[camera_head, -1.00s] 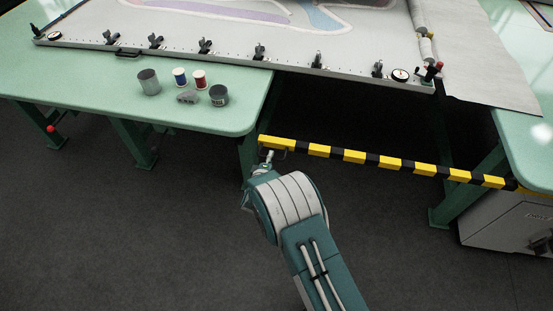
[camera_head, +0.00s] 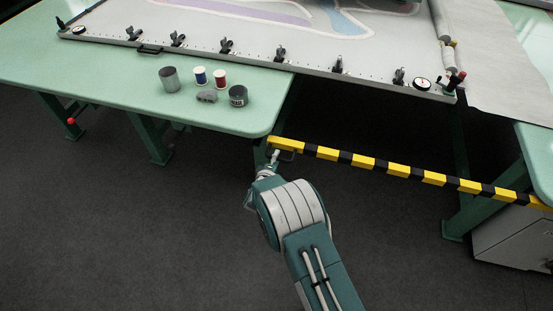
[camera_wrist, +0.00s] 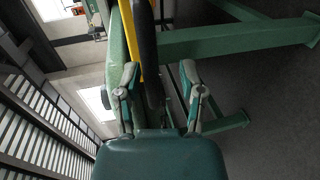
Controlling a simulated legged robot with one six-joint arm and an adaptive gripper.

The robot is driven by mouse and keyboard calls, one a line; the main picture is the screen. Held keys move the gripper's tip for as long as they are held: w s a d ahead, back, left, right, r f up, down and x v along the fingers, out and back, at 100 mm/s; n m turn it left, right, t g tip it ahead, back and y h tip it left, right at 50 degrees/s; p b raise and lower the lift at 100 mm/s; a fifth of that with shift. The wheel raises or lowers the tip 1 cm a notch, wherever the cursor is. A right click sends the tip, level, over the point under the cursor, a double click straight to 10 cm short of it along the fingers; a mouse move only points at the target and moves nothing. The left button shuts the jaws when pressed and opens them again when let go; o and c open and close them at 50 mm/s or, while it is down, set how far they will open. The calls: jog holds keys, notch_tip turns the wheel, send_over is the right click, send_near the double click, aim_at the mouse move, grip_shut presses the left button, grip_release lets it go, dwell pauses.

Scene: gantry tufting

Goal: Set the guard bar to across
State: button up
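The guard bar (camera_head: 364,162) is a yellow and black striped bar. It spans the gap between the left green table and the right one, sloping down to the right in the head view. My gripper (camera_head: 272,160) is at the bar's left end, by a small handle below it. In the wrist view my gripper (camera_wrist: 160,78) has its two fingers apart, with a dark handle (camera_wrist: 148,45) between them and part of the yellow bar behind it. I see a gap on the right finger's side; contact on the left side is unclear.
The left green table (camera_head: 120,100) holds a grey cup (camera_head: 169,80), blue and red spools, a grey object and a dark tin. A clamped frame (camera_head: 250,45) lies across the back. A grey cabinet (camera_head: 510,240) stands at the right. The floor in front is clear.

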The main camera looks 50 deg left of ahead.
jog(key=shift+d+r, duration=0.1)
jog(key=shift+r, duration=0.1)
jog(key=v, duration=1.1)
jog(key=shift+s+d, duration=0.15)
jog(key=shift+s, duration=0.2)
jog(key=shift+f, duration=0.15)
